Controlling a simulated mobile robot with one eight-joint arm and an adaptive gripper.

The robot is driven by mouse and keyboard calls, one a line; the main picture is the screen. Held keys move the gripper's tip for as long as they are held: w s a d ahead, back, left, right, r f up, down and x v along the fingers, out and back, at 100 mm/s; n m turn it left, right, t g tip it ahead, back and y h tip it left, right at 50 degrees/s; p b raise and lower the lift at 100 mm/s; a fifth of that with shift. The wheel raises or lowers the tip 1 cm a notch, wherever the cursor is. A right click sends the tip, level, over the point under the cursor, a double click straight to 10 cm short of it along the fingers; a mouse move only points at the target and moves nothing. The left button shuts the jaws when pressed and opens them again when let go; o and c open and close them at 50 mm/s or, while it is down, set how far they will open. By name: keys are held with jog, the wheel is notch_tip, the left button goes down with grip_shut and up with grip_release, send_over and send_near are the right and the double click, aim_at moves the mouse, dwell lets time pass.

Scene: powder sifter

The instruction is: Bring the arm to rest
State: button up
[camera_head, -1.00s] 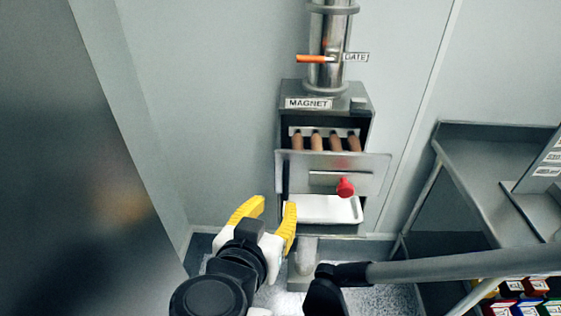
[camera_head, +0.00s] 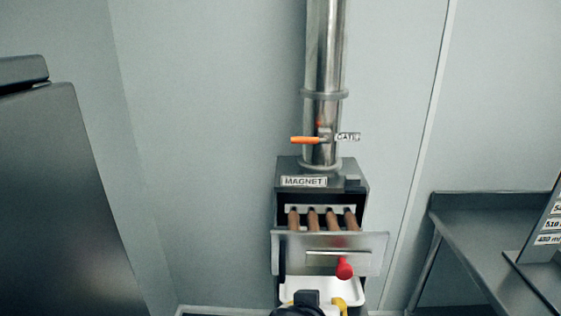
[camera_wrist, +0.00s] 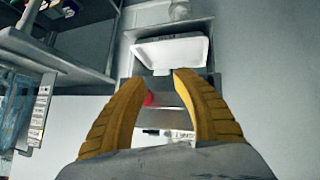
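My gripper (camera_wrist: 160,85) has two yellow fingers, spread apart with nothing between them in the wrist view. In the head view only a bit of one yellow finger (camera_head: 338,302) shows at the bottom edge, in front of the sifter's white tray (camera_head: 352,291). The tray also shows beyond the fingertips in the wrist view (camera_wrist: 172,50). The magnet box (camera_head: 350,183) has its drawer front (camera_head: 300,242) pulled out, with a red knob (camera_head: 344,269) and several brownish magnet rods (camera_head: 313,220). The orange gate handle (camera_head: 304,140) points left from the steel pipe (camera_head: 325,60).
A steel table (camera_head: 455,230) stands at the right with a labelled panel (camera_head: 545,240) on it. A dark metal cabinet (camera_head: 45,200) stands at the left. Pale walls close off the back. The space between cabinet and sifter looks clear.

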jog(key=s+d+n+g+y, duration=0.1)
jog(key=s+d+y, duration=0.1)
jog(key=d, duration=0.9)
jog(key=shift+s+d+f+g+y, duration=0.15)
jog(key=shift+d+f+g+y, duration=0.25)
jog(key=shift+y, duration=0.3)
